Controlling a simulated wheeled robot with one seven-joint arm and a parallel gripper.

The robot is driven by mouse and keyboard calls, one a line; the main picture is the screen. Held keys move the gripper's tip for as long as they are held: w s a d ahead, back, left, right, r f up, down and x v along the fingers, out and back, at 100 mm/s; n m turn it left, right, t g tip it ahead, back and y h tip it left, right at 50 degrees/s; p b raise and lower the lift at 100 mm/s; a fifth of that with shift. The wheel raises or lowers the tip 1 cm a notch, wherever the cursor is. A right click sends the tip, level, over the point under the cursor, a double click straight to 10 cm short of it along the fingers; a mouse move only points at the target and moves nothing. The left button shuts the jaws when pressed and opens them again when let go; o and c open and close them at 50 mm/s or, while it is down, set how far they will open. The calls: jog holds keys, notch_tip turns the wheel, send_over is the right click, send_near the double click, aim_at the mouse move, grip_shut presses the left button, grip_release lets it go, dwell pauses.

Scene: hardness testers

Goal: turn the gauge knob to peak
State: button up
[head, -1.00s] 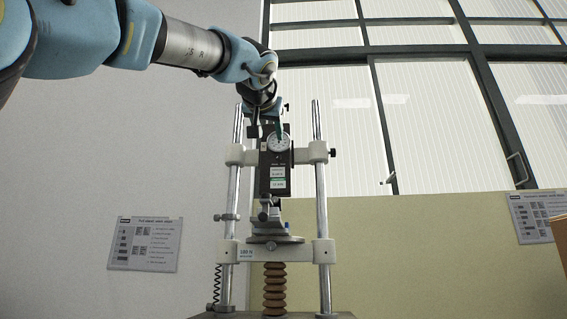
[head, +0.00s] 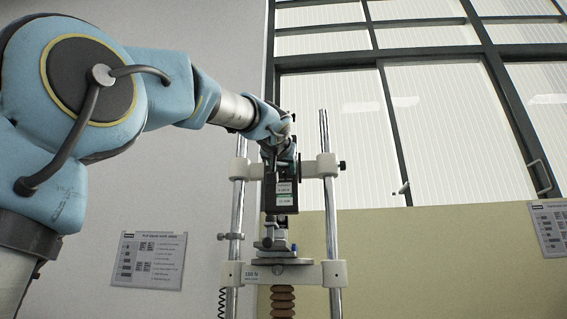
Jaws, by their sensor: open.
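The gauge (head: 270,199) is a dark upright box with pale and green labels on its front, mounted between two metal posts of the tester. My gripper (head: 283,160) is in front of the upper part of the gauge, seen from behind my arm. It is open, with nothing seen between its fingers. My wrist and gripper hide the round dial face. I cannot make out the gauge knob, and I cannot tell whether the fingers touch it.
The tester has a left post (head: 237,205), a right post (head: 331,215) and a white lower crossbar (head: 325,274). A round plate (head: 283,262) and a brown bellows (head: 283,302) are below the gauge. A wall sign (head: 148,260) hangs at left. The space right of the tester is clear.

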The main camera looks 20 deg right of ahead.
jog(key=shift+w+d, duration=0.1)
jog(key=shift+w, duration=0.05)
jog(key=shift+c, duration=0.2)
grip_shut()
dwell(0.4)
